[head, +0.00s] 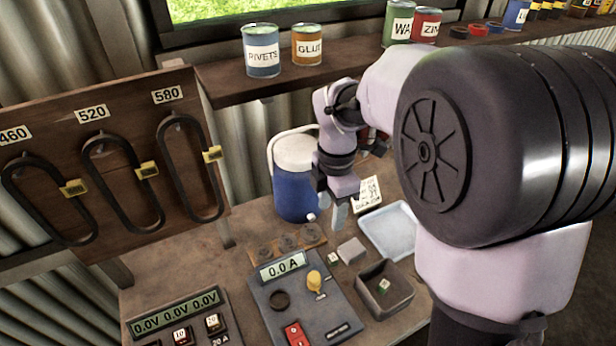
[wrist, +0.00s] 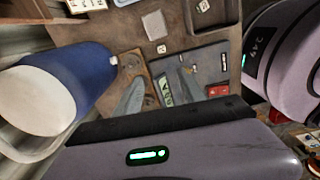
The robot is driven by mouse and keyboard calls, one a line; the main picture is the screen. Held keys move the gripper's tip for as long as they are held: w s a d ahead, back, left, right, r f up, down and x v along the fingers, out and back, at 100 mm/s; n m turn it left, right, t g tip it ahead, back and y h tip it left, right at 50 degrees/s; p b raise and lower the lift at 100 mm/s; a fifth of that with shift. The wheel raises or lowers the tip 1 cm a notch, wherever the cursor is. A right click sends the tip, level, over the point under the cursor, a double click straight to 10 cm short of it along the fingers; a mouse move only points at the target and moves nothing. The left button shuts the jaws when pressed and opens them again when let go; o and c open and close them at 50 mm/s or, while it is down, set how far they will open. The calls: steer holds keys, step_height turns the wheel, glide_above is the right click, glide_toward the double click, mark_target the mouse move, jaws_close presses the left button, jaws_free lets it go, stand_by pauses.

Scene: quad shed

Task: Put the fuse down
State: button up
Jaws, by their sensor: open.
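A small pale block with a green mark, which looks like a fuse (head: 333,258), lies on the bench between the meter and a flat grey block. It also shows in the wrist view (wrist: 161,48). A similar small block (head: 384,286) lies inside the grey open box (head: 402,304); it shows at the top edge of the wrist view (wrist: 204,6). I cannot tell which one is the task's fuse. My gripper (head: 345,212) is above the bench, beside the blue jug. Its fingers (wrist: 160,88) are apart, with nothing visible held between them.
The blue jug (head: 295,198) stands close left of my gripper. A wooden strip with round sockets (head: 287,245) lies behind the meter (head: 306,300). A flat grey block (head: 351,250), a pale blue tray (head: 392,231) and a printed card (head: 368,193) are nearby. Belts hang on a board at left.

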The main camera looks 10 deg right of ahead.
steer(key=b, duration=0.5)
glide_above(333, 257)
steer(key=a, duration=0.1)
steer(key=shift+n, duration=0.3)
step_height(333, 257, down, 12)
steer(key=shift+w+a+f, duration=0.1)
steer(key=shift+w+f, duration=0.05)
steer(key=shift+f, duration=0.1)
steer(key=f+b, duration=0.1)
steer(key=f, duration=0.1)
steer(key=d+f+b, duration=0.1)
steer(key=f+b, duration=0.1)
steer(key=f, duration=0.1)
steer(key=shift+s+d+f, duration=0.15)
steer(key=shift+s+f, duration=0.05)
steer(key=shift+f, duration=0.15)
steer(key=shift+r, duration=0.15)
jaws_close()
